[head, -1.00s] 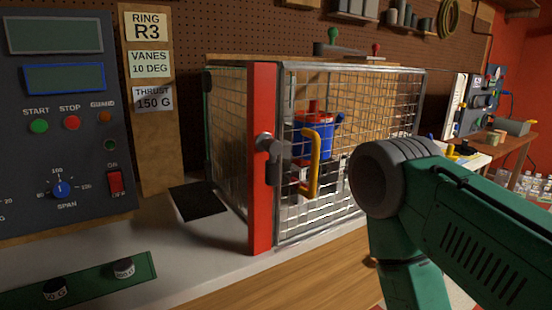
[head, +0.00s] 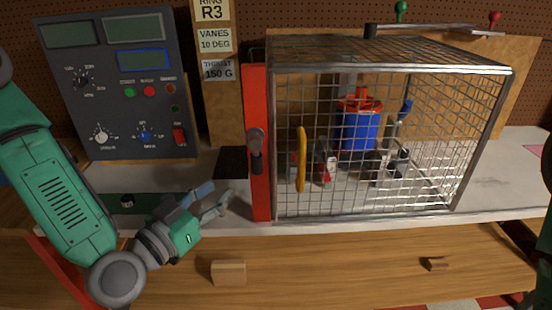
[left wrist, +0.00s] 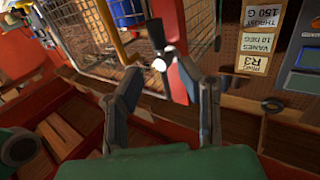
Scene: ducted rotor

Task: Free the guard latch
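The guard latch (head: 256,143) is a dark grey lever on the red post (head: 260,190) at the front left corner of the wire mesh guard (head: 490,90). Its handle hangs down along the post. My left gripper (head: 222,197) is open and empty, to the left of the post and a little below the latch, apart from it. In the left wrist view the latch (left wrist: 157,38) shows beyond the gap between the two spread fingers (left wrist: 160,80). The yellow guard handle (head: 301,160) is upright to the right of the latch. My right gripper is out of view.
A blue and red rotor unit (head: 358,128) stands inside the guard. A control panel (head: 120,80) with knobs and switches stands at the left. A wooden drawer front (head: 340,265) with small wooden pulls lies below the bench edge. A black pad (head: 232,162) lies left of the post.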

